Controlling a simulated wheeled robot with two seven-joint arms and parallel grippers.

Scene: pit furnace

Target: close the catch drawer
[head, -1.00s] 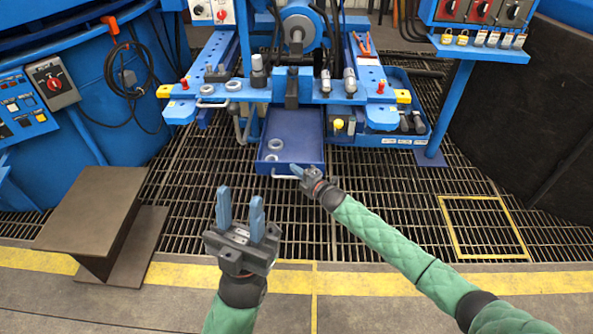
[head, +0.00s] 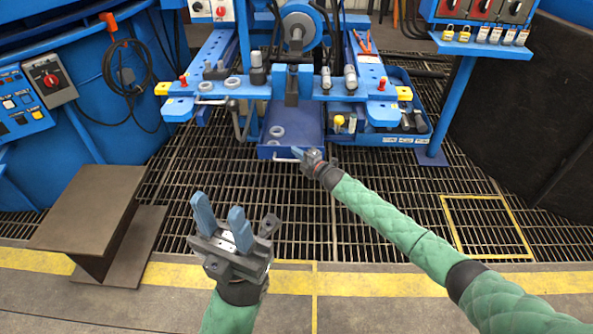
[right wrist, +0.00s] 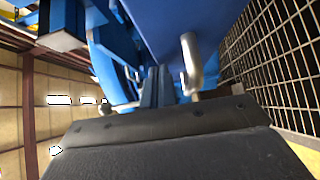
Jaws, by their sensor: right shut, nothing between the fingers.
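The catch drawer (head: 301,118) is a dark blue tray under the middle of the blue machine, pulled partly out, with metal rings (head: 276,132) lying in it. A pale bar handle runs along its front face. My right gripper (head: 297,151) is shut and empty, with its tips at the right part of the drawer front, apparently touching it. In the right wrist view the blue fingers (right wrist: 156,88) point at the blue drawer, beside the metal handle (right wrist: 191,62). My left gripper (head: 220,214) is open and empty, low over the floor and away from the drawer.
The blue machine frame (head: 225,92) surrounds the drawer, with a side tray of tools (head: 410,122) on its right. A brown steel beam piece (head: 95,205) stands at left. The grating floor before the drawer is clear.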

